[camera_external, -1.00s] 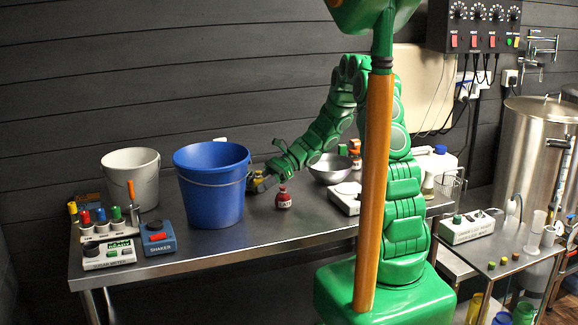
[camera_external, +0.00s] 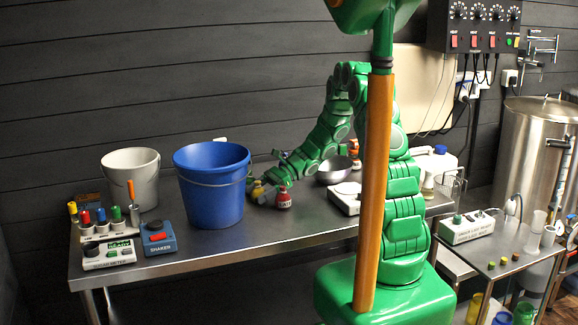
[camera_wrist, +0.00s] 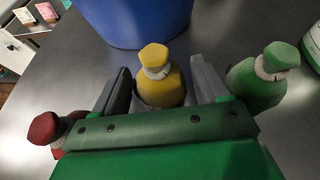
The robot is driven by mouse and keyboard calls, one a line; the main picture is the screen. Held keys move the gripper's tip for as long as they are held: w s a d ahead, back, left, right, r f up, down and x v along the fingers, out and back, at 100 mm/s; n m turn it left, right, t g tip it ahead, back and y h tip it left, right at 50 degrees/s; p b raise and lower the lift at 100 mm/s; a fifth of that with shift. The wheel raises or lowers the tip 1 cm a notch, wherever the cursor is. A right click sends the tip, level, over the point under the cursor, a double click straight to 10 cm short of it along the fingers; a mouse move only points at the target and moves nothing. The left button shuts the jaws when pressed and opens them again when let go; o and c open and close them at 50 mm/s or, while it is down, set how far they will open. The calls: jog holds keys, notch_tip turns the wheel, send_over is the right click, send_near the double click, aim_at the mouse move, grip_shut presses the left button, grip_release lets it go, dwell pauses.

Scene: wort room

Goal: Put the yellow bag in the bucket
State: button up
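The yellow bag (camera_external: 258,191) stands on the steel table just right of the blue bucket (camera_external: 209,188). In the wrist view the yellow bag (camera_wrist: 160,84) is upright, with its knobbed top towards the bucket (camera_wrist: 135,22). My gripper (camera_external: 265,190) is low at the bag. In the wrist view my gripper's fingers (camera_wrist: 160,82) stand on either side of the bag, apart and open around it; contact is not clear. The lower part of the bag is hidden by my gripper.
A red bag (camera_wrist: 47,129) is close left of my gripper in the wrist view, and a green bag (camera_wrist: 258,82) close right. A white bucket (camera_external: 132,175) stands left of the blue one. A shaker (camera_external: 158,238) and a meter (camera_external: 108,254) occupy the table's left end.

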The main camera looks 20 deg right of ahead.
dwell(0.3)
jog(key=v, duration=1.2)
jog(key=shift+r, duration=0.15)
jog(key=s+a+r+n+g+h, duration=0.25)
jog(key=s+r+n, duration=0.3)
jog(key=s, duration=0.45)
jog(key=s+d+r+n+h, duration=0.2)
jog(key=s+d+n+h, duration=0.1)
jog(key=s, duration=0.5)
jog(key=s+d+r+n+t+h, duration=0.1)
jog(key=s+d+r+n+h, duration=0.2)
jog(key=s, duration=0.4)
jog(key=s+d+r+n+t+h, duration=0.1)
jog(key=s+d+r+n+h, duration=0.1)
jog(key=s, duration=0.6)
jog(key=shift+s+d+r+n+t+h, duration=0.2)
jog(key=shift+d+n+h, duration=0.25)
jog(key=shift+d+h, duration=0.2)
jog(key=shift+s+d+r+n+t+h, duration=0.1)
jog(key=shift+d+r+n+h, duration=0.1)
jog(key=shift+d+n+h, duration=0.4)
jog(key=shift+o, duration=0.2)
jog(key=shift+s+d+r, duration=0.15)
jog(key=shift+s+d, duration=0.45)
jog(key=shift+d, duration=0.05)
